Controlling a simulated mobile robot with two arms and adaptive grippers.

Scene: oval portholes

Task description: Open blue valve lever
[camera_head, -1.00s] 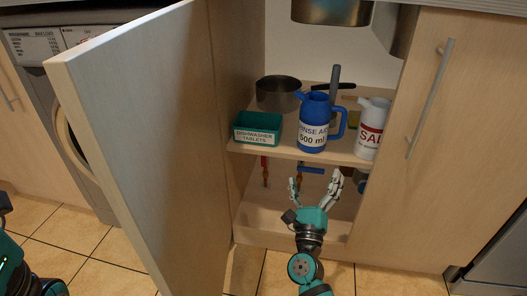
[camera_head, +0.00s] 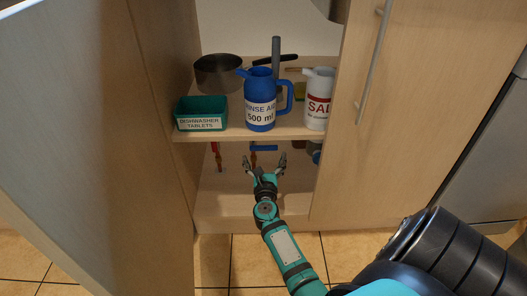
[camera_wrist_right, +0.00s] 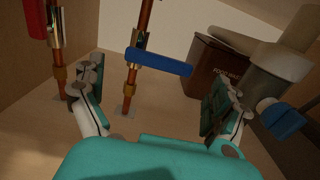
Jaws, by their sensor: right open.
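The blue valve lever (camera_head: 264,148) sits under the cabinet shelf, on a copper pipe (camera_head: 253,160). In the right wrist view the blue lever (camera_wrist_right: 160,62) reaches sideways from the pipe, nearly level and crosswise to it. My right gripper (camera_head: 265,160) is inside the lower cabinet, open and empty. In the right wrist view its fingers (camera_wrist_right: 158,85) are spread on either side, with the lever ahead between them. I see no contact with the lever. My left gripper is not in view.
A red lever (camera_wrist_right: 37,18) is on the pipe to the left. A brown bin (camera_wrist_right: 213,65) and grey plumbing (camera_wrist_right: 262,72) stand right. The shelf (camera_head: 220,134) overhead holds a green tub (camera_head: 201,108), blue jug (camera_head: 260,88) and white can (camera_head: 318,85). The open door (camera_head: 90,150) bounds the left.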

